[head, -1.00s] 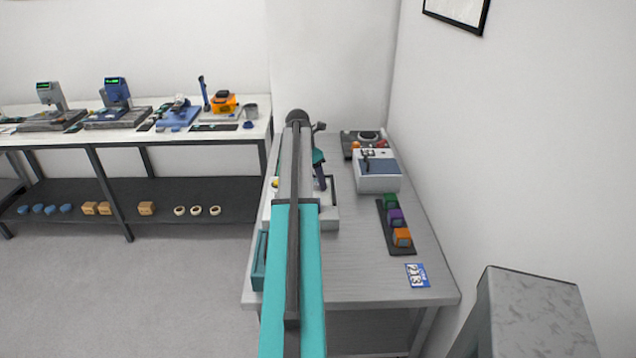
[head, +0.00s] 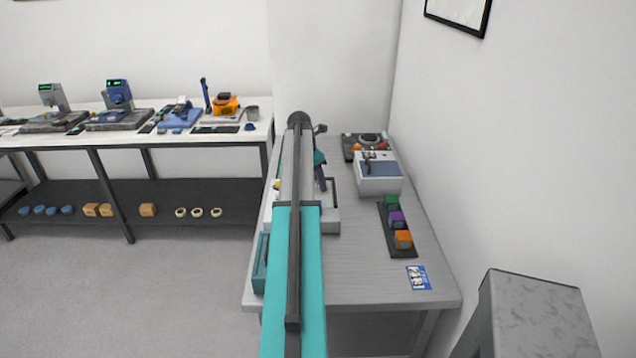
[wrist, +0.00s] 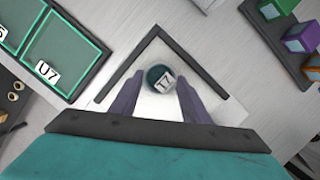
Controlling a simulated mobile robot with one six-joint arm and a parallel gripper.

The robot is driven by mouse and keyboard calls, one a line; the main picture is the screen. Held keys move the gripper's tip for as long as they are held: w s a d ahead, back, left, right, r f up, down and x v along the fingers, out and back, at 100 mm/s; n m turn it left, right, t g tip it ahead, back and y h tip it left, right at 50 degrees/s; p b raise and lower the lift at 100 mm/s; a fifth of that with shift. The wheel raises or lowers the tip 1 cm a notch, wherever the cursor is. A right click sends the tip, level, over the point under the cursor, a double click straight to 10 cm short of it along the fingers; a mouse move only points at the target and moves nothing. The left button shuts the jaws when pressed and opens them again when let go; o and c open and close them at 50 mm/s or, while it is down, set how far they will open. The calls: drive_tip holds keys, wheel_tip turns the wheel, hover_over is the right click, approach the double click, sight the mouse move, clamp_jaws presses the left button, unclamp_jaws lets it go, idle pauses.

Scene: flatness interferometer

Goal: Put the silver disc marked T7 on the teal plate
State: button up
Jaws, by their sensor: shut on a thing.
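The silver disc marked T7 (wrist: 166,83) is between the two purple fingertips of my gripper (wrist: 160,88) in the wrist view. My gripper is shut on it. The teal plate (wrist: 153,72) shows as a round teal patch just beyond and partly under the disc. The disc overlaps it in this view; I cannot tell whether they touch. In the head view my gripper (head: 320,180) is small and partly behind my arm, and the disc and plate are hidden there.
A pale base with a dark angled rail (wrist: 195,62) surrounds the plate. A teal tray (wrist: 62,45) with a U7 label lies to the left in the wrist view. Green, purple and orange blocks (head: 397,218) stand on a dark strip at right. A white instrument (head: 378,183) stands behind them.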

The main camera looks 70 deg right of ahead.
sight(317, 184)
drive_tip(key=shift+r, duration=0.1)
drive_tip(key=shift+r+b, duration=0.9)
drive_tip(key=shift+r, duration=0.8)
drive_tip(key=w+a+b, duration=0.1)
drive_tip(key=a, duration=0.3)
drive_tip(key=w+a+b, duration=0.1)
drive_tip(key=a, duration=0.4)
drive_tip(key=w+a+r+b, duration=0.1)
drive_tip(key=w+a, duration=0.1)
drive_tip(key=a, duration=0.3)
drive_tip(key=shift+b, duration=0.4)
drive_tip(key=shift+w+a+r, duration=0.2)
drive_tip(key=shift+w+a, duration=0.15)
drive_tip(key=shift+a, duration=0.3)
